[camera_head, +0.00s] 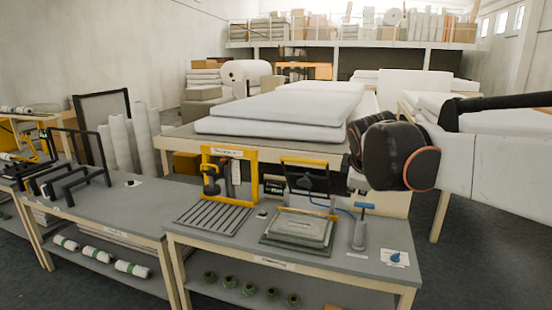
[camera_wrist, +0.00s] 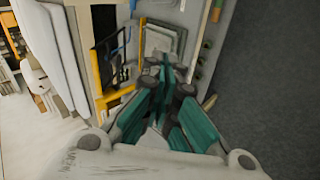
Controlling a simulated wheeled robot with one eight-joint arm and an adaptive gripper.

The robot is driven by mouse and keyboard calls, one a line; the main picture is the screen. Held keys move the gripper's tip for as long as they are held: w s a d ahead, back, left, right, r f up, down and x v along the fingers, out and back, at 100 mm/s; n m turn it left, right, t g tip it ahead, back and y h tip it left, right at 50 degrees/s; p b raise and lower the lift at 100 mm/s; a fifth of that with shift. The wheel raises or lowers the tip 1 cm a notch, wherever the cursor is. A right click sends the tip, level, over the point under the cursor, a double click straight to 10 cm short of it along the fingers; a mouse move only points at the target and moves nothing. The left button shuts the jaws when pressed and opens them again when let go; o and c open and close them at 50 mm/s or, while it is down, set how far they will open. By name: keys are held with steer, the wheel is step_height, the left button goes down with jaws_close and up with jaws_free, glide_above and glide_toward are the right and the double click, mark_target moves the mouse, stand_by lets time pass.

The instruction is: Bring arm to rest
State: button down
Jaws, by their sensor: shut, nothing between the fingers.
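My arm (camera_head: 480,165) reaches in from the right in the head view, with a dark rounded joint in front of the far table. My gripper (camera_wrist: 166,70) shows in the wrist view, its teal-padded fingers drawn together at the tips with nothing between them. It is above the front workbench (camera_head: 385,272), apart from it as far as I can tell. In the head view the gripper is mostly hidden behind the dark joint.
The front workbench carries a slatted plate (camera_head: 212,218), a yellow frame (camera_head: 230,152), stacked grey trays (camera_head: 300,228) and a blue-topped hand tool (camera_head: 361,228). A second bench (camera_head: 110,205) stands left. Behind is a table of white wadding slabs (camera_head: 285,105). Dark floor is clear at bottom right.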

steer(key=s+f+m+b, duration=0.1)
steer(key=s+f+m, duration=0.3)
steer(key=s, duration=0.5)
steer(key=s+f+m+g+y+b, duration=0.1)
steer(key=s+f+m, duration=0.3)
steer(key=s+f, duration=0.4)
steer(key=s+f+m+y+b, duration=0.1)
steer(key=s+f+m, duration=0.4)
steer(key=s, duration=0.6)
step_height(320, 180, down, 2)
steer(key=shift+s+a+f+b, duration=0.1)
steer(key=shift+s+a+b, duration=0.1)
steer(key=shift+b, duration=0.7)
